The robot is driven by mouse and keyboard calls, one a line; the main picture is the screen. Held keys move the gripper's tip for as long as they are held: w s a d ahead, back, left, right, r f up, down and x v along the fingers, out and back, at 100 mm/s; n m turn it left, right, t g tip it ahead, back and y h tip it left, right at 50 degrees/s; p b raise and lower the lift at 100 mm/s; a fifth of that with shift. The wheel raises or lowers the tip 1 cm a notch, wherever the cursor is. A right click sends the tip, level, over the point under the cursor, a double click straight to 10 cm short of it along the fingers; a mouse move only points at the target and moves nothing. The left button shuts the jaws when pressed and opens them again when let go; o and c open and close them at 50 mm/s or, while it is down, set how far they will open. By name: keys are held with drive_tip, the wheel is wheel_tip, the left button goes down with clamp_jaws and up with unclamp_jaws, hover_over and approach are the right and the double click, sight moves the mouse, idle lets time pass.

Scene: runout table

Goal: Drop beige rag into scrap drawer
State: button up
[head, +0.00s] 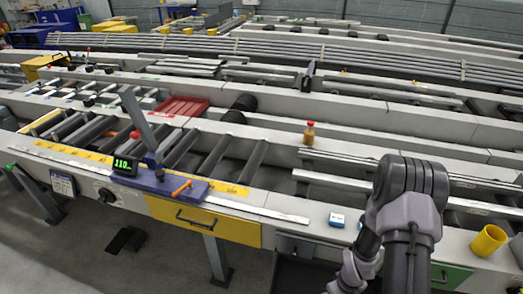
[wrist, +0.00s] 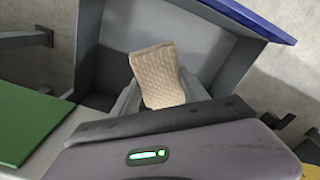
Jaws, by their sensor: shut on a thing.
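The beige rag (wrist: 158,75), quilted and folded, is pinched between the fingers of my gripper (wrist: 156,95) in the wrist view. My gripper is shut on it. Below the rag is an open grey drawer (wrist: 228,62) with a blue front (wrist: 250,18); no label shows on it. The rag appears over the drawer's interior, and its height above the floor of the drawer is hard to tell. In the head view, part of a dark open drawer (head: 296,272) shows under the table edge; my arm hides the gripper and rag there.
A closed yellow drawer (head: 200,222) is left of the open one, and a green drawer front (head: 452,278) is right. On the table edge are a small blue-and-white block (head: 337,220), a yellow cup (head: 488,241) and an orange-handled tool (head: 181,190).

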wheel_tip(320, 180, down, 4)
drive_tip(key=b, duration=0.2)
drive_tip(key=shift+r+b, duration=0.15)
drive_tip(key=shift+b, duration=0.15)
drive_tip(key=o, duration=1.6)
drive_tip(key=shift+c, duration=0.2)
wheel_tip(320, 180, up, 17)
drive_tip(key=p, duration=1.7)
drive_tip(key=shift+r, duration=0.2)
